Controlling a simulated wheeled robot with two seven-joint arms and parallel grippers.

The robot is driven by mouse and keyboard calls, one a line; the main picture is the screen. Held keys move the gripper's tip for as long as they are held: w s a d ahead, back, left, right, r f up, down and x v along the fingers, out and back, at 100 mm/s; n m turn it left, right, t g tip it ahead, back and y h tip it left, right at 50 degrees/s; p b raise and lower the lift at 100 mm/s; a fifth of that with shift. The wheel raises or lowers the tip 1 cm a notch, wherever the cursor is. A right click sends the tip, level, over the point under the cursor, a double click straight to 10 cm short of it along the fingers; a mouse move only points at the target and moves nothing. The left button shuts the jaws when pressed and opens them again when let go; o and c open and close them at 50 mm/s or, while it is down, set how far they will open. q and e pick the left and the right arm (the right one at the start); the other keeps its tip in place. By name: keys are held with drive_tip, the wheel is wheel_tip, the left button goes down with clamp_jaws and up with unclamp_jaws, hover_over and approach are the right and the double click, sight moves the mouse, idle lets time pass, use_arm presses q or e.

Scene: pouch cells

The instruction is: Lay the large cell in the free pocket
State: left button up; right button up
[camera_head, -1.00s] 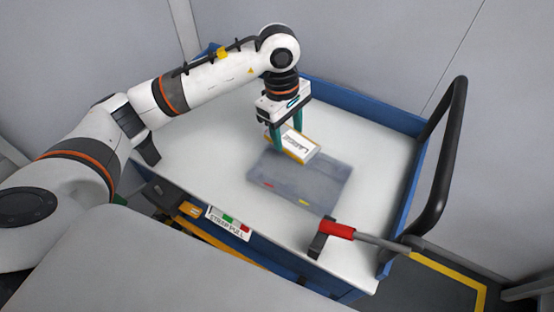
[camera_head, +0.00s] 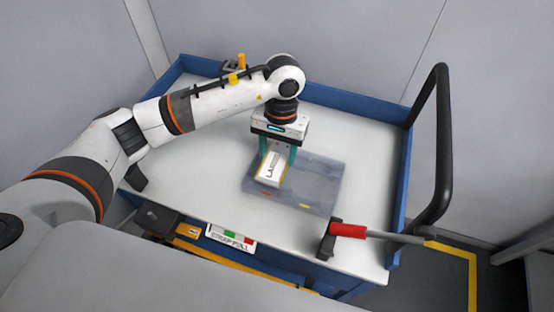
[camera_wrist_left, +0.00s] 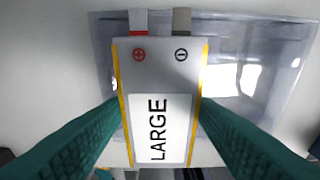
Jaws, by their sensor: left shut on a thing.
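The large cell (camera_head: 270,170) is a flat white-grey pouch with yellow side edges and a "LARGE" label. My left gripper (camera_head: 278,156) is shut on it, one teal finger on each long side. In the left wrist view the cell (camera_wrist_left: 160,85) shows plus and minus tabs at its upper end. The cell is over the left part of a grey, see-through tray (camera_head: 322,180). The tray has a red and a yellow mark near its front edge. The cell hides the tray under it; I cannot tell whether it touches the tray floor. My right gripper is not in view.
The tray lies on a white cart top (camera_head: 220,110) with blue rims. A red-handled lever (camera_head: 348,230) stands at the front right, near the tray's corner. A black push handle (camera_head: 443,150) rises at the right. The cart top behind and left of the tray is largely clear.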

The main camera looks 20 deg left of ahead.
sight(278, 156)
use_arm(q)
wheel_tip(278, 156, down, 4)
drive_tip(key=shift+r, duration=0.2)
drive_tip(key=shift+f, duration=0.4)
drive_tip(key=o, duration=0.5)
drive_tip(key=shift+f, duration=0.1)
drive_tip(key=o, duration=0.4)
drive_tip(key=shift+o, duration=0.2)
